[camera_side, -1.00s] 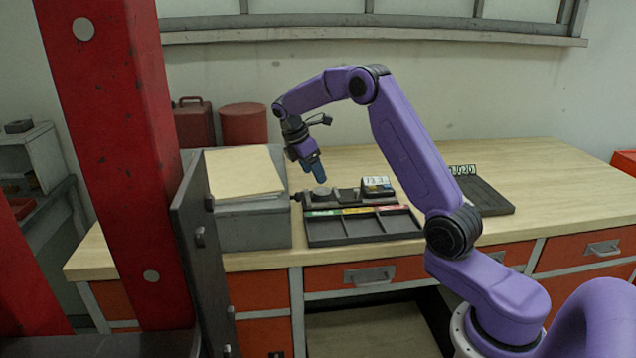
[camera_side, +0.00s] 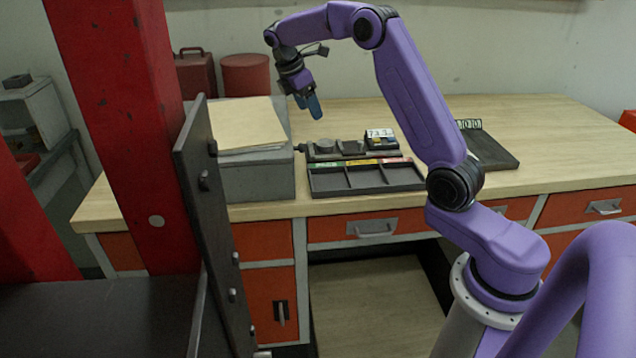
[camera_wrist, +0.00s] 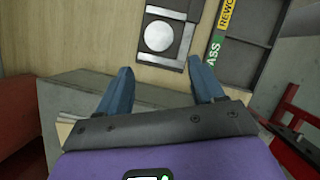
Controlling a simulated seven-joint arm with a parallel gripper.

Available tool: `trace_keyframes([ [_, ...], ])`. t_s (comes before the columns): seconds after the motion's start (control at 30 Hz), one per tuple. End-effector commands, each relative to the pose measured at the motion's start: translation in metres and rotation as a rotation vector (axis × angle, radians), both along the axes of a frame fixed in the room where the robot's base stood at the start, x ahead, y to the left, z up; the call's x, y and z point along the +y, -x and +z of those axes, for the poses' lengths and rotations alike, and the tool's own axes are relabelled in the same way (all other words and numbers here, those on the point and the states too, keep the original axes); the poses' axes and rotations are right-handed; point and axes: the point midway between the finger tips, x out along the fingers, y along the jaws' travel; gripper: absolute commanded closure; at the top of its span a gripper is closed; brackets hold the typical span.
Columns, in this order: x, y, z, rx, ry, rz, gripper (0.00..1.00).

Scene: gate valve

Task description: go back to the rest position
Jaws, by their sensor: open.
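My gripper (camera_side: 313,110) hangs in the air above the desk, pointing down. In the wrist view its two blue fingers (camera_wrist: 162,82) are spread apart with nothing between them. Below the fingers is a dark fixture (camera_side: 350,148) holding a light round disc; the disc shows clearly in the wrist view (camera_wrist: 158,36), seated in a square frame. The fingers are clear of the fixture and disc.
A three-compartment tray (camera_side: 366,178) with green, yellow and red labels lies in front of the fixture. A grey box (camera_side: 255,177) with a tan folder (camera_side: 243,125) stands left. A dark panel (camera_side: 205,200) and red post (camera_side: 125,110) rise farther left.

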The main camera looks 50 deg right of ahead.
Motion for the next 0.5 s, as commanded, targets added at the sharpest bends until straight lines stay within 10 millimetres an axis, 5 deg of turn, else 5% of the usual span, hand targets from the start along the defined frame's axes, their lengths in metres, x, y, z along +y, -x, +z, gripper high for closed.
trace_keyframes([
  [0.23,0.066,0.015,0.011,-0.079,-0.035,0.026,0.33],
  [0.5,0.144,0.06,0.019,-0.165,-0.105,0.035,0.33],
])
